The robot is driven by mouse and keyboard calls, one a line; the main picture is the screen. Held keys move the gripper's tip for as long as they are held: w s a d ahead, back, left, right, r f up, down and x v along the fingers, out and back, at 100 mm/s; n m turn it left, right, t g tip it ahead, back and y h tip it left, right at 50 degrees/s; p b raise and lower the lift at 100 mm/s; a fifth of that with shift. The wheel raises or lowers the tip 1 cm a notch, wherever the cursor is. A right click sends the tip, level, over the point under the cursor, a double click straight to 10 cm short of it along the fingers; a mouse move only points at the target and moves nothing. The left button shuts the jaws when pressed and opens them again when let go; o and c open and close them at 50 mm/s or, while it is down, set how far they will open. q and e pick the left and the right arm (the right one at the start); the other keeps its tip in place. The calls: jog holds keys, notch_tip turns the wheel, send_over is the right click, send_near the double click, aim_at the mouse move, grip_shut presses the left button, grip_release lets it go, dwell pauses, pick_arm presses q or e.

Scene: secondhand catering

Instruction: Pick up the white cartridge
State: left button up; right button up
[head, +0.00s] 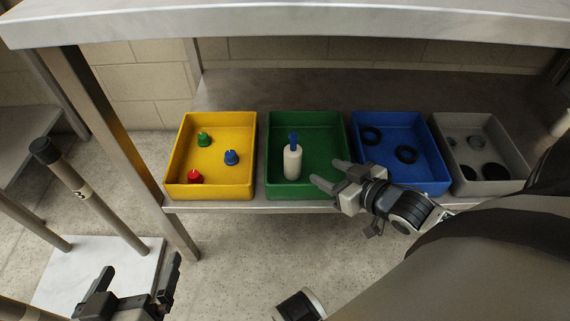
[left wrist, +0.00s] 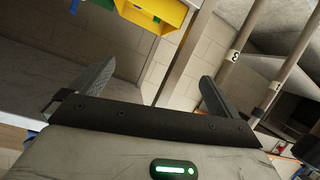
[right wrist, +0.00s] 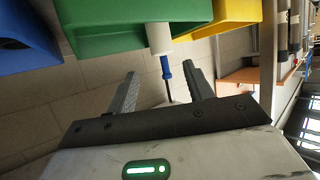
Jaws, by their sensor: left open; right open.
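The white cartridge (head: 292,162) stands upright in the green bin (head: 332,125), with a narrow blue top (head: 294,140). My right gripper (head: 328,173) is open and empty, just right of the cartridge, its fingers pointing toward it. In the right wrist view, the white cartridge (right wrist: 159,38) and its blue top (right wrist: 165,68) show ahead, in line with the gap between the fingers; contact does not show. My left gripper (head: 138,274) is open and empty, low at the left over the floor, away from the bins.
The yellow bin (head: 222,192) holds green, red and blue small pieces. The blue bin (head: 420,135) holds dark rings, and the grey bin (head: 520,150) holds several round pieces. The bins stand on a metal shelf under a tabletop (head: 300,22). A table leg (head: 120,150) and upright posts stand left.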

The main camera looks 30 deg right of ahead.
aim_at(300, 158)
jog(key=b+x, duration=0.3)
jog(key=x, duration=0.6)
jog(key=shift+w+f+b, duration=0.15)
jog(key=shift+b, duration=0.2)
jog(key=shift+w+f, duration=0.2)
jog(key=shift+w, duration=0.3)
jog(key=shift+w+a+f+b, duration=0.15)
jog(key=shift+w+b, duration=0.15)
jog(key=shift+b, duration=0.15)
jog(key=b+x, duration=0.2)
jog(key=x, duration=0.1)
jog(key=shift+w+a+f, duration=0.1)
jog(key=shift+w+f, duration=0.1)
jog(key=shift+w, duration=0.1)
jog(key=shift+w+f, duration=0.1)
jog(key=shift+w, duration=0.25)
pick_arm(q)
jog(key=d+r+n+t+h, duration=0.2)
jog(key=r, duration=0.1)
jog(key=shift+w+h, duration=0.15)
jog(key=shift+h, duration=0.25)
jog(key=shift+f, duration=0.1)
pick_arm(e)
jog(key=c, duration=0.8)
